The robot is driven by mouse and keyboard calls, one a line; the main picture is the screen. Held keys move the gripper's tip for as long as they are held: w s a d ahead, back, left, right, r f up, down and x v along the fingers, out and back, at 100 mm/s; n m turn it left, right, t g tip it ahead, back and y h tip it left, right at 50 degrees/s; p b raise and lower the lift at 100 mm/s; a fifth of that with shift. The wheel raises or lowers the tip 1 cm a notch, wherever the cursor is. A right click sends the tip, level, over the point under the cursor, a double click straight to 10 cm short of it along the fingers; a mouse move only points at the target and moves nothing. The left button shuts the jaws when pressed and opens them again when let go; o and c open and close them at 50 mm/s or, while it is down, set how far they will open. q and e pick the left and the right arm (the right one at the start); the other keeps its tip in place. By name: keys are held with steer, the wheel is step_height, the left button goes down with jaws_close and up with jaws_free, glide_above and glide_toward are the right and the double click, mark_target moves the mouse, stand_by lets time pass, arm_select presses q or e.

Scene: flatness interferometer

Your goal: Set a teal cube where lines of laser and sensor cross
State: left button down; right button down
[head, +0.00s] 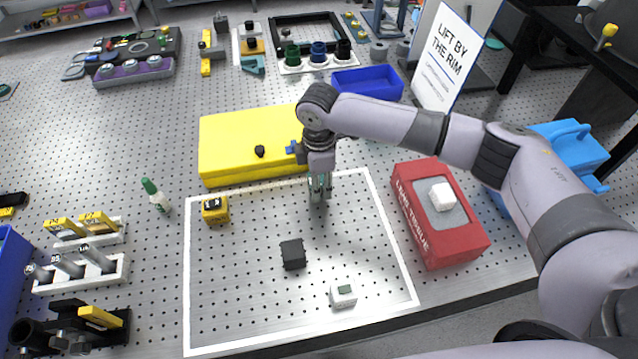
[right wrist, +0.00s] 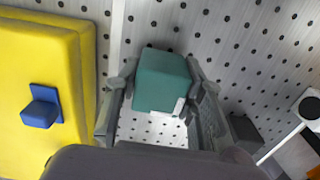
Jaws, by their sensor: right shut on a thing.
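My right gripper (head: 319,192) is shut on a teal cube (right wrist: 163,82), seen clearly between the fingers in the right wrist view. In the head view the fingers point down over the upper part of the white-outlined area (head: 250,275), and mostly hide the cube. Whether it touches the board I cannot tell. A yellow block (head: 214,210) with a dark-and-white top stands at the outline's left side. A small white block (head: 342,293) with a dark window stands near its front edge. Which is laser or sensor I cannot tell. My left gripper is not in view.
A black block (head: 292,254) stands inside the outline, close to the gripper. A large yellow case (head: 240,135) lies just behind the outline.

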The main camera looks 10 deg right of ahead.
steer(key=shift+f, duration=0.85)
steer(key=shift+f, duration=0.15)
steer(key=c, duration=1.1)
jaws_free()
steer(key=shift+o, duration=0.2)
step_height(320, 180, up, 12)
steer(key=b, duration=0.3)
